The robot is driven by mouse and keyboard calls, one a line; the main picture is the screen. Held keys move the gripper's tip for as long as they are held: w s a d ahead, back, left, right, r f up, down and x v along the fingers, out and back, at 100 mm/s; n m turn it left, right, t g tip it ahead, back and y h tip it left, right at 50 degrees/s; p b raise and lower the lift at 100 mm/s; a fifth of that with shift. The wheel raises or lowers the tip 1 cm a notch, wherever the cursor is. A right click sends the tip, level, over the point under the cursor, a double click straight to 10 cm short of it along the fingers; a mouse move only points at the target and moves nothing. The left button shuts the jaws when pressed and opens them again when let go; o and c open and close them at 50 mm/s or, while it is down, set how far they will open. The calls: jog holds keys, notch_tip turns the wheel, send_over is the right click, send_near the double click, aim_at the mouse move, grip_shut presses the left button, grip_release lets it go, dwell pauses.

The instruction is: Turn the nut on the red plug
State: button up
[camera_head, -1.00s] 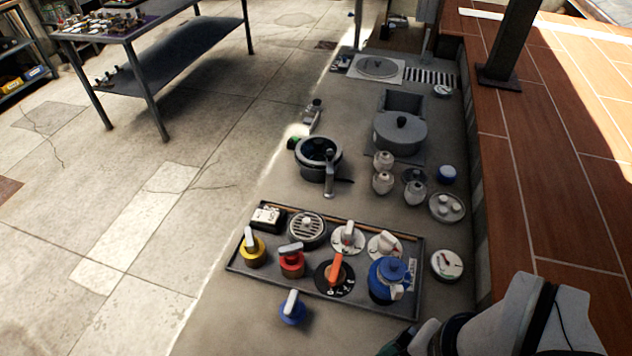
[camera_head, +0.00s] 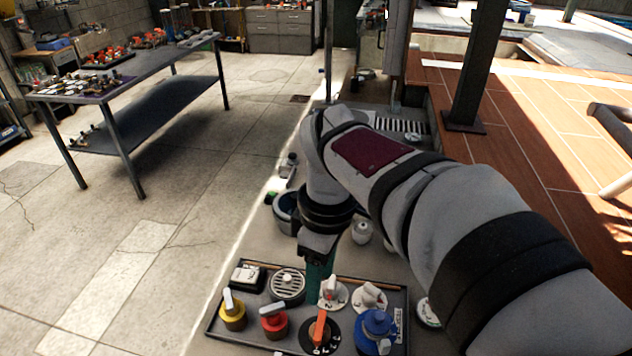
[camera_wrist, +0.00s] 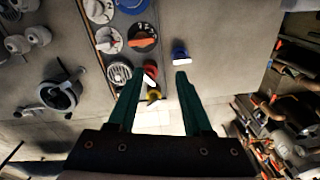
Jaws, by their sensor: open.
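The red plug (camera_head: 272,325) stands on the front part of the dark tray, between a yellow plug (camera_head: 232,322) and an orange-handled dial (camera_head: 318,332). A pale grey handle-like nut (camera_head: 272,310) sits on its top. In the wrist view, my open green fingers (camera_wrist: 160,76) hold nothing.
The tray (camera_head: 213,318) also holds a round grille (camera_head: 287,285), a white switch box (camera_head: 246,276), white-handled dials and a blue valve (camera_head: 375,330). A loose blue plug (camera_wrist: 181,55) lies outside it. My arm hides much of the counter behind. A metal table (camera_head: 130,95) stands at left.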

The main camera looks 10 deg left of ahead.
aim_at(272, 307)
jog(key=w+a+f+n, duration=0.3)
jog(key=w+a+n, duration=0.1)
jog(key=a+n, duration=0.6)
jog(key=shift+m, duration=0.4)
jog(key=f, duration=1.5)
jog(key=shift+a, duration=0.3)
grip_shut()
